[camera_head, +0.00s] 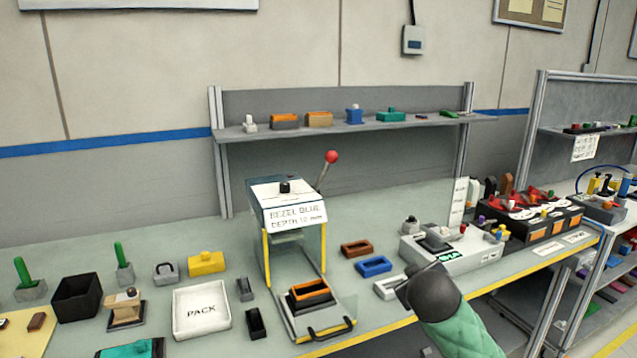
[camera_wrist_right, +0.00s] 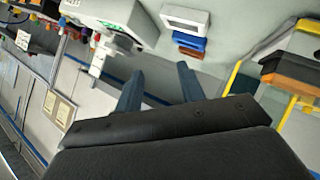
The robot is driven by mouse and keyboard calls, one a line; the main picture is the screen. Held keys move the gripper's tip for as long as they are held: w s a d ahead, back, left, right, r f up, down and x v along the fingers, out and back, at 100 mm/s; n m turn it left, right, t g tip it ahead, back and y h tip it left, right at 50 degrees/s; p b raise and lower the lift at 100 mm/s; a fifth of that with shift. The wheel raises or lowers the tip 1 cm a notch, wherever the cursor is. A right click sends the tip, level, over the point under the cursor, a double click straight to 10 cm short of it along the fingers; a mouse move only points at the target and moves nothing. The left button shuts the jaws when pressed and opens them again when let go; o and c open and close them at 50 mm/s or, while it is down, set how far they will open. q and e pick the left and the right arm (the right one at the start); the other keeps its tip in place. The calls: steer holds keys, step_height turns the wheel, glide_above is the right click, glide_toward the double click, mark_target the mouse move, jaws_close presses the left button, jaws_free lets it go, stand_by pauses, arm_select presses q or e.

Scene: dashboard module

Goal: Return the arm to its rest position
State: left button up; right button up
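My right arm comes in from the lower right in the head view, with its green sleeve and dark wrist over the table's front edge. The right gripper (camera_wrist_right: 159,84) shows in the right wrist view with its two blue-grey fingers apart and nothing between them. In the head view its fingertips are mostly hidden by the wrist, close to a white frame (camera_head: 386,287). My left gripper is in neither view.
A press with a red-knobbed lever (camera_head: 331,157) stands mid-table, an orange-and-black part (camera_head: 311,291) at its front. A white test unit (camera_head: 478,256) stands right of it. Blue (camera_head: 374,266) and brown (camera_head: 357,248) frames lie between. A white PACK tray (camera_head: 201,312) sits to the left.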

steer(key=s+a+f+m+g+y, duration=0.1)
steer(key=s+a+f+g, duration=0.1)
steer(key=s+f, duration=1)
steer(key=s+a+f+m+g+y, duration=0.1)
steer(key=s+a+f+g, duration=0.2)
steer(key=s+f, duration=0.8)
steer(key=s+a+f+m+g+y, duration=0.1)
steer(key=s+f+g, duration=0.4)
steer(key=s+f, duration=0.7)
steer(key=s+a+y, duration=0.1)
steer(key=s+a, duration=0.1)
steer(key=s, duration=0.4)
steer(key=shift+f, duration=0.3)
steer(key=shift+a, duration=0.1)
